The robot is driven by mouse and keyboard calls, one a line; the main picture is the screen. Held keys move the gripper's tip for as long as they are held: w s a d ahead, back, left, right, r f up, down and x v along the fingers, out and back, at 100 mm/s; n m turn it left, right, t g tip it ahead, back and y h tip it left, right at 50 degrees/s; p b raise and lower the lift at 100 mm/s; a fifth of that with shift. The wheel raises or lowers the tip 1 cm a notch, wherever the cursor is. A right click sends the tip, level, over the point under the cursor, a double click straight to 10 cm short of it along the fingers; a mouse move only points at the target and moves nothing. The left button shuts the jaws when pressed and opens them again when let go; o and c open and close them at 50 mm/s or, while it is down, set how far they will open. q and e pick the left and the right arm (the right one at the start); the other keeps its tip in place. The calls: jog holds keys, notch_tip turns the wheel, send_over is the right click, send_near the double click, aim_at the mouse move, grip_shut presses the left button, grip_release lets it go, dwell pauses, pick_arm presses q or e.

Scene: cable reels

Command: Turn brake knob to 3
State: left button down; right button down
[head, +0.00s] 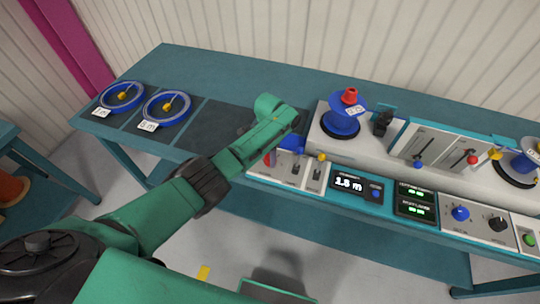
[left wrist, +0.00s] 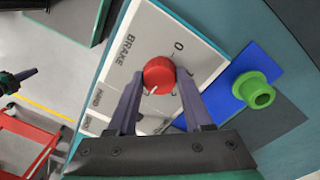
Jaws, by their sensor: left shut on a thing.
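The red brake knob (left wrist: 158,74) sits on a pale panel (left wrist: 150,40) printed "BRAKE", with a "0" above and right of the knob in the left wrist view. A white line shows at the knob's lower left edge. My left gripper (left wrist: 159,84) is shut on the knob, one finger on each side. Other scale marks lie between the fingers and are partly hidden. In the head view my left gripper (head: 270,148) reaches down over the console's left end, and only a bit of the red knob (head: 268,159) shows. My right gripper is not in view.
A green knob-like piece (left wrist: 256,90) on a blue square stands close to the right finger. Switches (head: 296,168), a display (head: 348,184) reading 1.5 m and a blue reel (head: 341,124) are to the right. Two blue reels (head: 122,97) lie on the table's left.

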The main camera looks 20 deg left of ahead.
pick_arm(q)
jog(key=shift+c, duration=1.5)
grip_release()
jog(key=shift+r, duration=0.1)
jog(key=shift+r, duration=0.3)
notch_tip(320, 180, up, 14)
jog(key=shift+w+a+b, duration=0.15)
jog(key=shift+w+b, duration=0.05)
jog(key=shift+b, duration=0.25)
jog(key=shift+f, duration=0.15)
